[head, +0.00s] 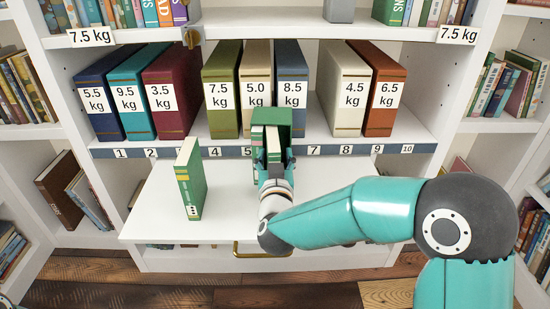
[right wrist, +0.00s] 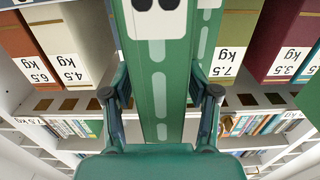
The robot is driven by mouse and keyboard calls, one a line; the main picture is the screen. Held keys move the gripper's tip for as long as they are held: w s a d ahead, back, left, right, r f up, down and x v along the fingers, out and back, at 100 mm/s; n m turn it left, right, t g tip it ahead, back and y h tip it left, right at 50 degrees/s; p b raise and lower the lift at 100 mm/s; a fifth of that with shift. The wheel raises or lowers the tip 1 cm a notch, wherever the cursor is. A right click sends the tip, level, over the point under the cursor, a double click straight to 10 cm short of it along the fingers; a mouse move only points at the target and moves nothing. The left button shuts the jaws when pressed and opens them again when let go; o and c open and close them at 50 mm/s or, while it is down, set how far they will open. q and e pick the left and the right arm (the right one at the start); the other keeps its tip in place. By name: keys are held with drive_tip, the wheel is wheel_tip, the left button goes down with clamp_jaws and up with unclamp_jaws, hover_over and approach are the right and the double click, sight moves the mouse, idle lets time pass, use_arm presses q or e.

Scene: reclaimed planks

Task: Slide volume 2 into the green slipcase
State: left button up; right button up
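Another green book (head: 190,180), with three dots, stands upright on the white board. My left gripper is out of view.
The white pull-out board (head: 235,205) has free room around the three-dot book. Large weight-labelled volumes stand on both sides of the slipcase, including the 5.0 kg volume (head: 256,75) and the 8.5 kg volume (head: 291,65). A numbered strip (head: 195,152) runs along the shelf edge.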

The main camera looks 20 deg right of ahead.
drive_tip(key=v, duration=1.2)
